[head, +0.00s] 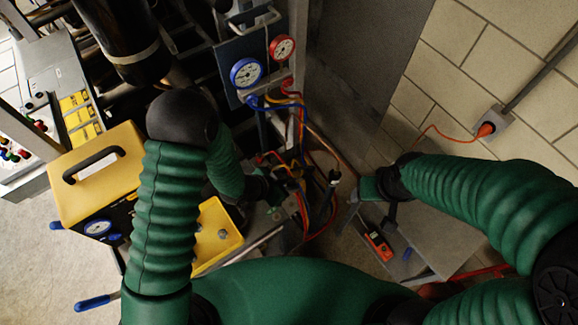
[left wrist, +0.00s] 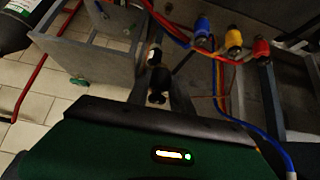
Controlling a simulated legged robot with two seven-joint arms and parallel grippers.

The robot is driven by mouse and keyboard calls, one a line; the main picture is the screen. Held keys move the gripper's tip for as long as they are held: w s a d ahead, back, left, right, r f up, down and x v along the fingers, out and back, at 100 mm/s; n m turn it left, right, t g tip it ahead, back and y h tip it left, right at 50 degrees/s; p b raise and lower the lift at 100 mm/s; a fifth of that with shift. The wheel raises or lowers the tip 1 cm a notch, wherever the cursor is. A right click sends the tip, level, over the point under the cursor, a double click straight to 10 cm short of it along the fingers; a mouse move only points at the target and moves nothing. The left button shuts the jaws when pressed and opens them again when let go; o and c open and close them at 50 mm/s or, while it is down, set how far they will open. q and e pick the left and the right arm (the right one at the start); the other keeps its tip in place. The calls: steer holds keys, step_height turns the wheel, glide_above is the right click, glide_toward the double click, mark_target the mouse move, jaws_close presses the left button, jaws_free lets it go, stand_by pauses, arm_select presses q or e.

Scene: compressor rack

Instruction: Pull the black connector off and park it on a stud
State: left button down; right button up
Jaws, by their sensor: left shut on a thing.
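The black connector (left wrist: 158,88) shows in the left wrist view, dark with a pale end, between the grey fingers of my left gripper (left wrist: 168,98). The gripper appears shut on it; the contact is partly hidden by the gripper body. In the head view my left gripper (head: 298,203) is low in the middle, in front of the hoses, and the held connector is hard to make out. Blue (left wrist: 202,27), yellow (left wrist: 233,38) and red (left wrist: 261,48) connectors sit in a row in the left wrist view. My right gripper (head: 366,212) looks open and empty, to the right.
A gauge panel (head: 262,55) with blue and red dials stands behind. Coloured hoses (head: 299,120) hang below it. A yellow machine (head: 97,172) is at the left. A grey platform (head: 440,236) at the right bears an orange-red meter (head: 378,246). A socket (head: 490,126) is on the wall.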

arm_select(q)
steer(key=shift+f, duration=0.15)
steer(key=f+b, duration=0.6)
steer(key=f, duration=0.1)
steer(key=f+b, duration=0.4)
steer(key=shift+s+d, duration=0.1)
steer(key=shift+s, duration=0.25)
steer(key=shift+s+f+b, duration=0.1)
steer(key=shift+f+b, duration=0.2)
arm_select(e)
step_height(320, 180, down, 10)
steer(key=s, duration=0.1)
steer(key=shift+s, duration=0.15)
steer(key=shift+d, duration=0.1)
arm_select(q)
steer(key=shift+s+r, duration=0.1)
steer(key=shift+r, duration=0.1)
arm_select(e)
steer(key=shift+r, duration=0.15)
arm_select(q)
steer(key=shift+f, duration=0.3)
arm_select(e)
steer(key=shift+f, duration=0.25)
